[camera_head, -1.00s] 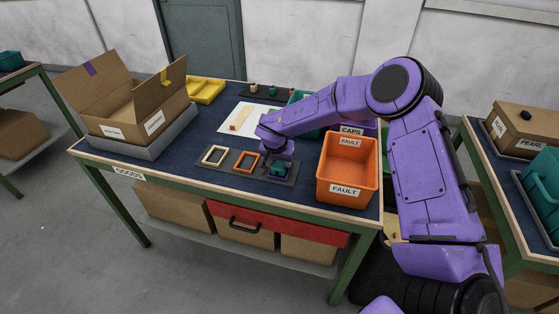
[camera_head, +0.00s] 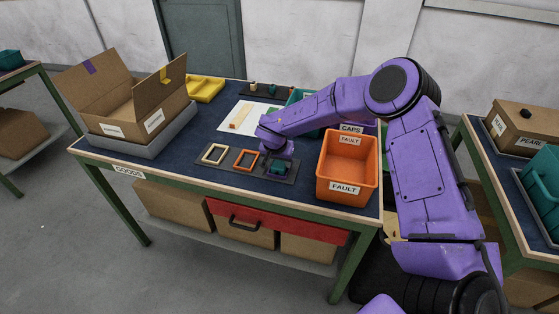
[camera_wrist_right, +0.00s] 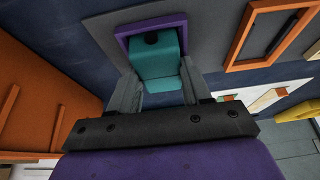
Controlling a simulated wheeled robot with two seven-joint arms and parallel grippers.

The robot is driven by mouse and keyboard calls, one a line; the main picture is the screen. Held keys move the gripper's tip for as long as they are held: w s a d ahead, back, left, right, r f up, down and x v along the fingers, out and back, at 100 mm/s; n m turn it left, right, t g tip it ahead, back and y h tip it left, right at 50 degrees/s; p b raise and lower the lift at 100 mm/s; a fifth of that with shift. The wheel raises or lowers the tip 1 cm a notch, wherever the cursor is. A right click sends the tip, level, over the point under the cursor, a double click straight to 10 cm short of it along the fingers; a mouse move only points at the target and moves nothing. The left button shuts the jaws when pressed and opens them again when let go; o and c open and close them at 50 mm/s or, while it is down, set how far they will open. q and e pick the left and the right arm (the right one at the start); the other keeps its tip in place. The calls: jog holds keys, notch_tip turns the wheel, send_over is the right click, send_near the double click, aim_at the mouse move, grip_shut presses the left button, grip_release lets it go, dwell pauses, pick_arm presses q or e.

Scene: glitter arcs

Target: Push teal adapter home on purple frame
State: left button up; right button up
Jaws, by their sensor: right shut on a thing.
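My right gripper (camera_wrist_right: 158,92) is shut on the teal adapter (camera_wrist_right: 152,68), one finger on each side of it. The far end of the adapter lies within the outline of the purple frame (camera_wrist_right: 123,40) in the wrist view; I cannot tell how deep it sits. In the head view the teal adapter (camera_head: 279,168) shows just below my right gripper (camera_head: 279,157), at the right end of a grey board (camera_head: 229,168). The purple frame is hard to make out there. My left gripper is not in view.
A cream frame (camera_head: 214,153) and an orange frame (camera_head: 246,159) sit on the board to the left. The orange fault bin (camera_head: 347,167) stands close on the right. An open cardboard box (camera_head: 125,105) stands at the left end of the table. Bare blue table lies in front.

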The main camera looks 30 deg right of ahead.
jog(key=shift+s+a+f+p, duration=0.1)
jog(key=shift+s+f+p, duration=0.2)
jog(key=shift+f+p, duration=0.1)
dwell(0.8)
jog(key=o, duration=1.3)
jog(key=shift+c, duration=1.1)
jog(key=shift+r, duration=0.15)
jog(key=shift+o, duration=0.9)
jog(key=shift+w+r+p, duration=0.15)
jog(key=shift+r+p, duration=0.6)
jog(key=shift+p, duration=0.35)
notch_tip(320, 180, up, 2)
jog(key=shift+w+r+p, duration=0.15)
jog(key=shift+r+p, duration=0.05)
jog(key=shift+p, duration=1)
notch_tip(320, 180, up, 3)
jog(key=p, duration=0.3)
jog(key=shift+r+p, duration=0.2)
jog(key=shift+p, duration=0.15)
jog(key=shift+f, duration=0.1)
